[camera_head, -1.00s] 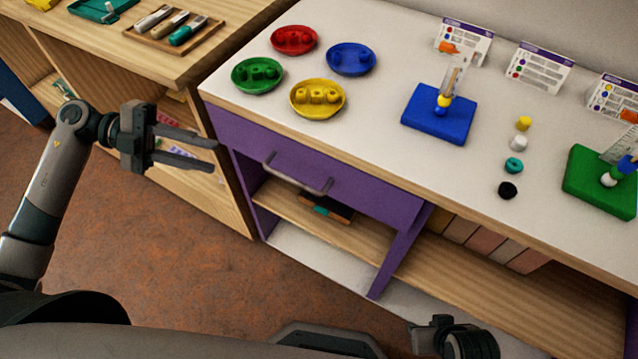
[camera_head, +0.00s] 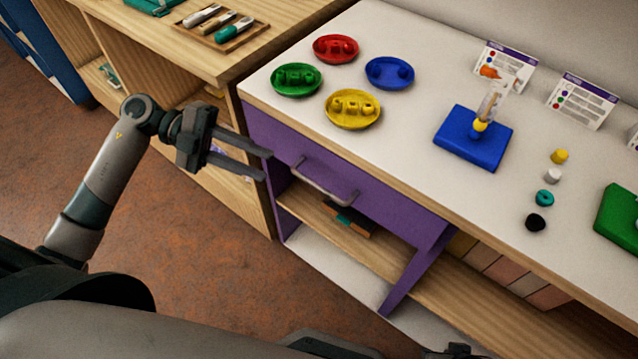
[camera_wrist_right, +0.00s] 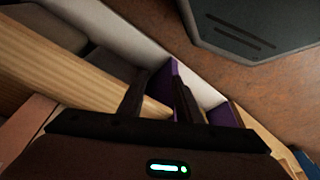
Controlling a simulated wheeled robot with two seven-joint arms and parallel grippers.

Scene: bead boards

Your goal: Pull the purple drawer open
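The purple drawer (camera_head: 390,214) is under the left part of the white worktop, and its front looks shut. Its grey bar handle (camera_head: 325,189) runs along the front. My left gripper (camera_head: 267,165) is open and empty, its two fingers pointing right towards the handle's left end. The fingertips appear a little left of the handle, apart from it; the exact depth is hard to tell. My right gripper (camera_wrist_right: 165,88) shows in the right wrist view with its fingers apart and nothing visible between them. It barely shows at the bottom edge of the head view.
Red, green, blue and yellow dishes (camera_head: 352,124) stand on the worktop above the drawer. A blue board (camera_head: 473,137) with a peg and several loose beads are further right. An open shelf (camera_head: 310,215) lies below the drawer. A wooden cabinet (camera_head: 190,60) adjoins at left.

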